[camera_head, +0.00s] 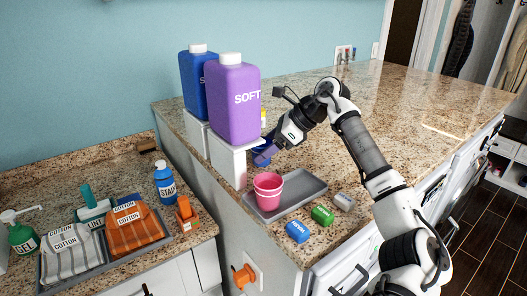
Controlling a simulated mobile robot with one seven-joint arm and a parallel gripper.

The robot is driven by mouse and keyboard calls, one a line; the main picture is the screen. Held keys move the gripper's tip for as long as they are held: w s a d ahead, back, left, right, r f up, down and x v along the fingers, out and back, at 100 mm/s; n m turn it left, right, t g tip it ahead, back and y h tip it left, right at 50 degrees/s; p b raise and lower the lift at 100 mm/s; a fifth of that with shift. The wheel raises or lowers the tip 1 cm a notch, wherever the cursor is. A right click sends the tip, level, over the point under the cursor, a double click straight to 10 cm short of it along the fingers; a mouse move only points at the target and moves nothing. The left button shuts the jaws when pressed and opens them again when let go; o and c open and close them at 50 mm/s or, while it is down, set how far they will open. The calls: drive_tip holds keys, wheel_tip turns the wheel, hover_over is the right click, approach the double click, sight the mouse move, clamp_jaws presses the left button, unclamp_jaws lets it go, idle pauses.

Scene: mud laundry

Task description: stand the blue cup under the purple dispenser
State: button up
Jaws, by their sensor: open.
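The purple dispenser (233,105) is a large jug marked SOFT on a white stand (229,158) at the counter's left edge. A blue cup (260,146) shows only in part, just right of that stand, behind my gripper. My gripper (265,157) is open and reaches down and left to the cup. Its fingers overlap the cup in the picture, and I cannot tell whether they touch it. The cup's base is hidden.
A grey tray (308,185) holds a pink cup (267,193) in front of the stand. A blue dispenser (194,76) stands behind the purple one. The back right counter is clear.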

drive_tip(key=b+v, duration=0.2)
drive_tip(key=v, duration=0.8)
drive_tip(key=shift+d+r+b, duration=0.2)
drive_tip(key=shift+b, duration=0.1)
drive_tip(key=shift+s, duration=0.15)
idle(0.6)
